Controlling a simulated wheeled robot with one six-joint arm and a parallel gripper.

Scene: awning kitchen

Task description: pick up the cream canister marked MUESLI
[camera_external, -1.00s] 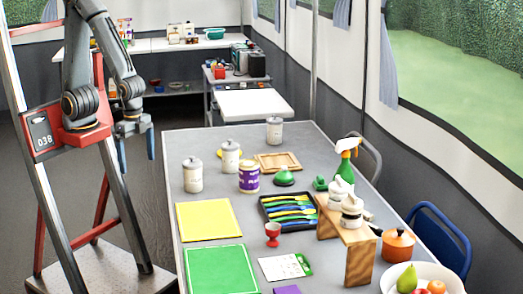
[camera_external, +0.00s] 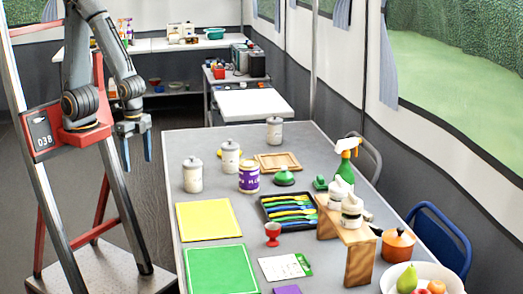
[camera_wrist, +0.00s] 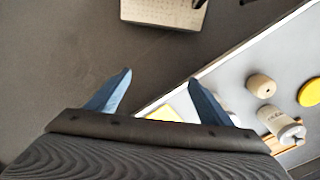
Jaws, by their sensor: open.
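Three cream canisters with lids stand upright on the grey table (camera_external: 300,155): one at the left edge (camera_external: 192,176), one just behind it (camera_external: 230,158), and one near the far end (camera_external: 274,132). Their lettering is too small to read in the external view, so I cannot tell which says MUESLI. In the wrist view a canister with dark, unclear lettering (camera_wrist: 280,122) shows at right, with another cream round top (camera_wrist: 261,86) near it. My gripper (camera_external: 137,155) is open and empty, left of the table and apart from the canisters; its blue fingers show in the wrist view (camera_wrist: 160,80).
A purple-labelled jar (camera_external: 249,179) stands close to the canisters. A wooden tray (camera_external: 262,168), a black cutlery tray (camera_external: 265,214), a yellow mat (camera_external: 207,221) and a green mat (camera_external: 220,271) lie on the table. Open floor (camera_external: 150,185) is left of the table.

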